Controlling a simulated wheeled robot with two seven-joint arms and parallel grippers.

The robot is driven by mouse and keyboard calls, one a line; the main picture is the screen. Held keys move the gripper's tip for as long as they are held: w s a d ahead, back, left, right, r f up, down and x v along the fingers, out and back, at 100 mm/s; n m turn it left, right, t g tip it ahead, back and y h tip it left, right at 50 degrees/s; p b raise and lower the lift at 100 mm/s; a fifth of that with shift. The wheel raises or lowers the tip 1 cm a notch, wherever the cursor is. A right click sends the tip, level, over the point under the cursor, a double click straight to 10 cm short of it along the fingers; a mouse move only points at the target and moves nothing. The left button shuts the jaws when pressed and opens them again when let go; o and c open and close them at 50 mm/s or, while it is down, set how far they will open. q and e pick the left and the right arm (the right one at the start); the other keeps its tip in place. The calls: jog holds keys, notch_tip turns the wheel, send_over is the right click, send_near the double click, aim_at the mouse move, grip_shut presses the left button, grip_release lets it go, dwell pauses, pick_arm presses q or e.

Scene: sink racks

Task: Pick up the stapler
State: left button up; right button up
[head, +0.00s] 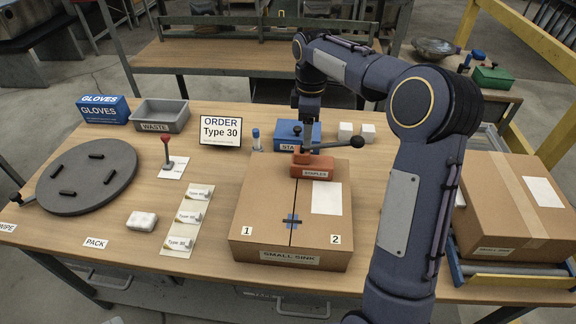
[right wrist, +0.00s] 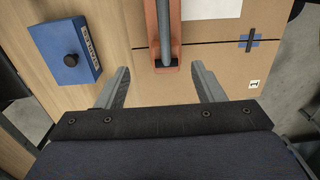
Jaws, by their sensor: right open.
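In the right wrist view the open fingers (right wrist: 161,68) stand apart on both sides of the stapler's near end (right wrist: 165,66), with gaps on each side. The stapler's far end is cut off there. My left gripper is not in view.
A blue box with a black knob (head: 297,134) stands just behind the cardboard box; it also shows in the right wrist view (right wrist: 68,52). White cubes (head: 357,131) and a small bottle (head: 256,139) are nearby. A second carton (head: 500,205) stands right.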

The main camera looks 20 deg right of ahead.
aim_at(309, 148)
jog(key=f, duration=0.4)
jog(key=s+f+p, duration=0.1)
jog(key=f, duration=0.1)
jog(key=shift+f, duration=0.75)
grip_shut()
jog(key=shift+r, duration=0.1)
